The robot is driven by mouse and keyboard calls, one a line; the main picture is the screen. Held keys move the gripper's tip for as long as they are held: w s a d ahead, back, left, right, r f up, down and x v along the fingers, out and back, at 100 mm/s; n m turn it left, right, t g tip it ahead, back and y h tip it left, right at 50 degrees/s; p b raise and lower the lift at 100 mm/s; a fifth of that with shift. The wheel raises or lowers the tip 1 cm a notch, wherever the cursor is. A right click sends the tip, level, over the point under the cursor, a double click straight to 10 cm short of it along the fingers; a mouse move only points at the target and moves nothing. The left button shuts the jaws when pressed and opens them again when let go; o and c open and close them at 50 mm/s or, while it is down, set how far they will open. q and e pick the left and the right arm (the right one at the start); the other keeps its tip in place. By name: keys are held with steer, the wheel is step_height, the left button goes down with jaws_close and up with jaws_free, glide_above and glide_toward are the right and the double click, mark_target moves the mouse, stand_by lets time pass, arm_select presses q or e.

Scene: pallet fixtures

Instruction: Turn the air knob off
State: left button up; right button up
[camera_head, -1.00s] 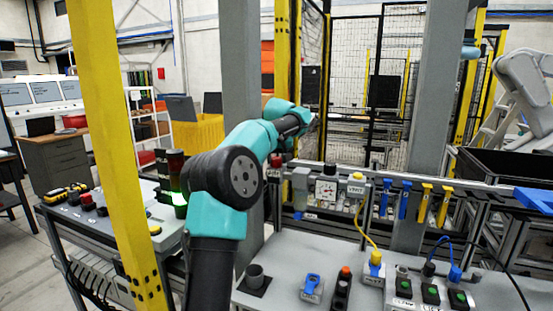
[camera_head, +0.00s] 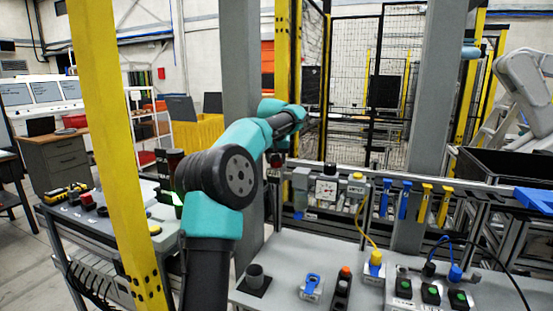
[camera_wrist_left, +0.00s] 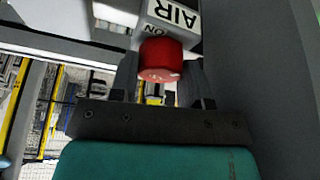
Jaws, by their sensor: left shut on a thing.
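The red air knob (camera_wrist_left: 160,60) shows in the left wrist view below a grey box labelled AIR (camera_wrist_left: 178,14), with ON partly readable on it. My left gripper (camera_wrist_left: 158,78) has one dark finger on each side of the knob and is shut on it. The knob's sides are partly hidden by the fingers. In the head view my left arm reaches up and away beside the grey pillar, and its fingertips are not clear there. My right gripper is in neither view.
A grey pillar (camera_head: 241,80) and a yellow post (camera_head: 112,130) stand close around my left arm. A panel table (camera_head: 275,290) with switches and cables is at the front. Gauges and blue and yellow levers (camera_head: 404,199) line the rail behind.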

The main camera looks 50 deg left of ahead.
arm_select(q)
steer(key=shift+m+t+h, duration=0.3)
steer(key=shift+m+h, duration=0.1)
steer(key=shift+m, duration=0.9)
steer(key=o, duration=0.9)
steer(key=shift+o, duration=0.2)
steer(key=v, duration=1.7)
steer(key=shift+s, duration=0.15)
steer(key=shift+a+r, duration=0.1)
steer(key=shift+r, duration=0.05)
